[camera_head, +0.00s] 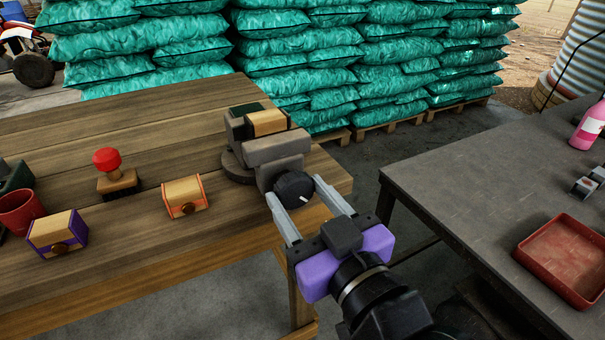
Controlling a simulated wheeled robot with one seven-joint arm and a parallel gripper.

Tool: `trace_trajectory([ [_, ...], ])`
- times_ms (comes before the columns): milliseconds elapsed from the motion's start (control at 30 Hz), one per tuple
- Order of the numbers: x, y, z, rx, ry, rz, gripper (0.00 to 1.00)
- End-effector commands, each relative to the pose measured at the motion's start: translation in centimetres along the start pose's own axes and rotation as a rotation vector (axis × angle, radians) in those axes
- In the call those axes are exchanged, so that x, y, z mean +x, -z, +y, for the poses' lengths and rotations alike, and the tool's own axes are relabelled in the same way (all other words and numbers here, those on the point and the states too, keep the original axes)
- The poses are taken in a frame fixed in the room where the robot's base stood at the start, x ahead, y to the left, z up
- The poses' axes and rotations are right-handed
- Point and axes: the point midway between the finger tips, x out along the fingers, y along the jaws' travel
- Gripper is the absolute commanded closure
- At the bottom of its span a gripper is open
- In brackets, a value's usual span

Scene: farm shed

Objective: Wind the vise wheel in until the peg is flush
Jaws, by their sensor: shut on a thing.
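The grey vise (272,150) stands at the right end of the wooden bench. A light wooden block (267,122), which may be the peg, sits between its jaws at the top; I cannot tell whether it is flush. The dark round vise wheel (294,187) is on the vise's near side and has a small white mark. My gripper (293,190) has its two pale fingers on either side of the wheel and is shut on it. The purple gripper body is in front, toward the lower right.
A grey table at right holds a red tray (568,255) and a pink bottle (590,127). Green sacks stand behind.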

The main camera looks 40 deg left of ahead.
Motion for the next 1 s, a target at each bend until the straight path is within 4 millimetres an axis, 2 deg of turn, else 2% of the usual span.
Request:
trace_trajectory([
  [67, -0.05, 0.49, -0.18, 0.100, 0.004, -0.007, 1.00],
  [567, -0.06, 0.48, -0.22, 0.721, 0.003, -0.008, 1.00],
  [600, -0.05, -0.17, -0.24, 0.722, 0.003, -0.006, 0.42],
  [667, -0.04, -0.24, -0.22, 0.716, 0.003, -0.005, 0.30],
  [700, -0.04, -0.22, -0.20, 0.714, 0.003, -0.004, 0.27],
  [1000, -0.01, -0.10, -0.10, 0.709, 0.002, -0.002, 0.27],
])
